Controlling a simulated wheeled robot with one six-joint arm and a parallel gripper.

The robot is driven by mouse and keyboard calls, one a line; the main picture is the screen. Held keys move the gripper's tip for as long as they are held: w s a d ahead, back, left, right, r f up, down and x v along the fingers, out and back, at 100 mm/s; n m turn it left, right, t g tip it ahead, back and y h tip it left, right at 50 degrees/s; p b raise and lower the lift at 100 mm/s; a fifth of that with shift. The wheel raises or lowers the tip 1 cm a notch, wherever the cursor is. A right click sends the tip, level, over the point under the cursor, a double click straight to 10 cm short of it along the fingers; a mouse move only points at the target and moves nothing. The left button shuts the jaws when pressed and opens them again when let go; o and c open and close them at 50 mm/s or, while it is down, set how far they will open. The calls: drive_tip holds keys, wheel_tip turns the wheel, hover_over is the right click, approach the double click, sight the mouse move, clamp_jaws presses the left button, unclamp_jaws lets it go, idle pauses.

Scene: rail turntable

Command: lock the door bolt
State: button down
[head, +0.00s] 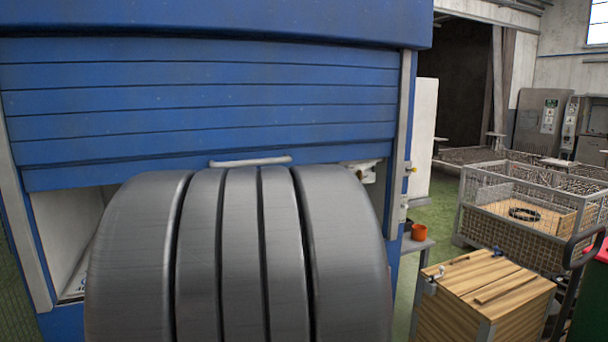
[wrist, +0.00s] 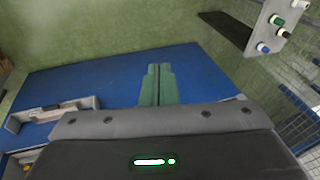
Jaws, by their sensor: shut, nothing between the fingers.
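A blue slatted shutter door (head: 200,100) fills the left of the head view. It is partly raised, with a white-lined opening below it. A pale bar handle (head: 250,161) is on its lower edge, and a light metal fitting (head: 362,170) sits at its lower right. Small fittings (head: 407,168) show on the right door post; I cannot tell which part is the bolt. In the wrist view my gripper (wrist: 157,70) has its green fingers together, with nothing between them, in front of a blue surface (wrist: 90,75). A grey handle-like fitting (wrist: 50,113) is left of it, apart from the fingers.
My grey arm covers the lower middle of the head view. On the right are a small table with an orange cup (head: 419,231), a wooden box (head: 485,295) and a wire cage (head: 520,205). A plate with several coloured knobs (wrist: 278,30) is at the wrist view's upper right.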

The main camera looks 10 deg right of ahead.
drive_tip(key=w+a+r+n+y, duration=0.1)
drive_tip(key=w+a+r+n, duration=0.1)
drive_tip(key=w+r, duration=0.2)
drive_tip(key=w+a+r+n+y+p, duration=0.1)
drive_tip(key=w+r, duration=0.4)
drive_tip(key=r, duration=0.5)
drive_tip(key=shift+w+a+n+g, duration=0.35)
drive_tip(key=shift+a+n, duration=0.35)
drive_tip(key=shift+a, duration=0.55)
drive_tip(key=shift+d, duration=0.1)
